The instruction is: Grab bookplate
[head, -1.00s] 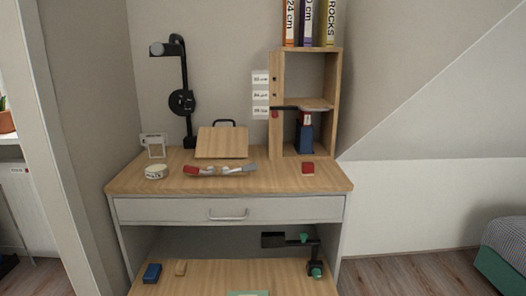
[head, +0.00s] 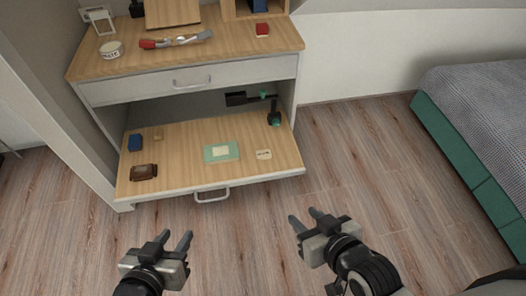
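A small cream label with dark marks (head: 263,154), which looks like the bookplate, lies flat on the lower pull-out shelf (head: 185,178), right of a green book or folder (head: 210,158). A pale rectangle (head: 221,151) lies on the green cover; I cannot tell whether it is loose. My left gripper (head: 176,238) is open and empty, over the floor in front of the shelf. My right gripper (head: 304,215) is open and empty, over the floor to the front right of the shelf. Neither touches anything.
The shelf also holds a blue box (head: 135,142), a small wooden block (head: 158,137), a brown object (head: 144,171) and a black stand with green parts (head: 274,117). The desktop and drawer (head: 185,81) overhang its back. A bed (head: 480,110) stands right. The floor between is clear.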

